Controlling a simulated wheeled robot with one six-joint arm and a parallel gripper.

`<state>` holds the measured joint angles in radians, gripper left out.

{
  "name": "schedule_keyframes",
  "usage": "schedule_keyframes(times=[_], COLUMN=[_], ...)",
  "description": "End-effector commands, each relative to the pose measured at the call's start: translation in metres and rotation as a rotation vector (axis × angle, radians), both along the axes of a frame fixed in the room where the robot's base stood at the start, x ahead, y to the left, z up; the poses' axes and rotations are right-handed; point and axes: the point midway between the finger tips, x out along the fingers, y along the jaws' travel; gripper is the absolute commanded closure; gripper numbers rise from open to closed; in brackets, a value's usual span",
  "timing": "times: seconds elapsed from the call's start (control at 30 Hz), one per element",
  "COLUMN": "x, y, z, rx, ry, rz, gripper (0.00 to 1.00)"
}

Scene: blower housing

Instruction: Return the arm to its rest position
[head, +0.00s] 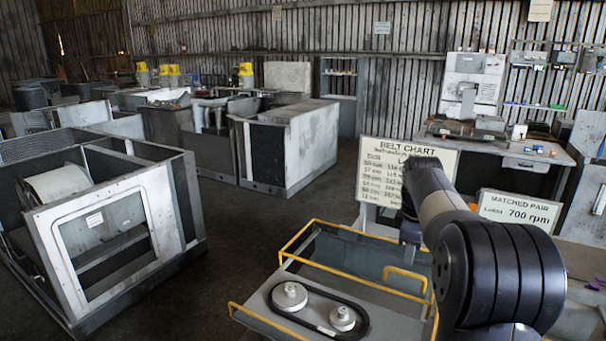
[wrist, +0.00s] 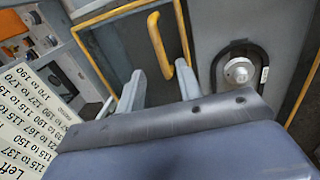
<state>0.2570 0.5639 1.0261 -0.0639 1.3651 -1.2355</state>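My arm (head: 498,262) reaches in from the lower right of the head view and bends down over the cart. My gripper (wrist: 158,78) shows in the wrist view with its two grey fingers spread apart and nothing held between them. In the head view the fingers are mostly hidden behind the arm. A yellow handle (wrist: 155,42) lies beyond the fingertips in the wrist view; it also shows on the cart in the head view (head: 405,274), below the gripper and apparently apart from it.
The grey cart (head: 262,298) with yellow rails carries two pulleys (head: 290,296) inside a black belt. The belt chart board (head: 376,177) stands close behind the arm, and the 700 rpm sign (head: 519,210) beside it. Open-framed housings (head: 110,250) stand left; dark floor between is clear.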

Motion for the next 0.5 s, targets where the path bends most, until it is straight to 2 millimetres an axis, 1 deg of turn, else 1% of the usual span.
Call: schedule_keyframes(times=[0.03, 0.1, 0.3, 0.4, 0.5], x=[0.001, 0.003, 0.009, 0.010, 0.005], y=[-0.001, -0.003, -0.006, -0.007, -0.002], z=[-0.011, -0.024, -0.057, -0.067, -0.067], rx=[0.001, 0.001, 0.001, 0.000, 0.000], ry=[0.005, 0.005, 0.005, 0.001, 0.000], rz=[0.000, 0.000, 0.000, 0.000, 0.000], gripper=[0.66, 0.66, 0.66, 0.66, 0.66])
